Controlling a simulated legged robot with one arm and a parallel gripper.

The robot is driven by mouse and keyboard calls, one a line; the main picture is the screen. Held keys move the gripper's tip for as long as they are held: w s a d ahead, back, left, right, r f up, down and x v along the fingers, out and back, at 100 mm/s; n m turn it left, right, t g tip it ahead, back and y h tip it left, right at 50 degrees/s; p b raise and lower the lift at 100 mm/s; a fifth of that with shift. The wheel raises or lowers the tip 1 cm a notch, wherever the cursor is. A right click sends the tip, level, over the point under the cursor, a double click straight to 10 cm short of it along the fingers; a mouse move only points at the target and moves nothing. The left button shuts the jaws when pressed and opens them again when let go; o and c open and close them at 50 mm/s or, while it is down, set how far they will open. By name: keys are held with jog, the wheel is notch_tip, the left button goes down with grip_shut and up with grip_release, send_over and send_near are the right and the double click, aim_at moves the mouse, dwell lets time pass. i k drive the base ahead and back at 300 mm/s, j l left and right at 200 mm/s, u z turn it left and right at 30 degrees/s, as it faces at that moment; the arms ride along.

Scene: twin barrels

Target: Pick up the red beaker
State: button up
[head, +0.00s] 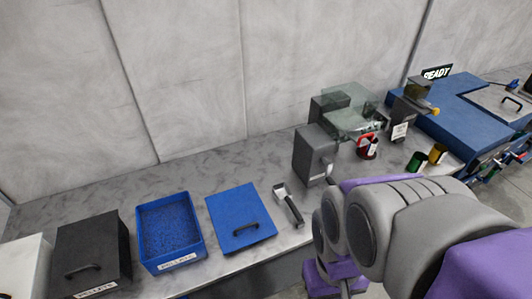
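The red beaker (368,147) stands upright on the grey worktop, right of the middle in the head view. It is a dark red cup with a brighter red handle on its left side and a pale label on its front. My purple and grey arm fills the lower right, in front of the bench. The fingers of my gripper do not show, so its distance from the beaker and what it holds cannot be seen.
A grey block (313,155) stands left of the beaker, and a glass shield (352,121) is behind it. A scoop (289,206), blue lid (240,217) and blue pellet bin (170,231) lie leftward.

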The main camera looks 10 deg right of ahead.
aim_at(368, 151)
jog(key=i+l, duration=0.1)
jog(key=l, duration=0.25)
jog(key=i+l, duration=0.1)
jog(key=l, duration=0.2)
jog(key=i+l+z, duration=0.1)
jog(key=l, duration=0.25)
jog(key=i+l, duration=0.1)
jog(key=l, duration=0.25)
jog(key=i+l, duration=0.2)
jog(key=i+l+z, duration=0.1)
jog(key=l, duration=0.3)
jog(key=i, duration=0.4)
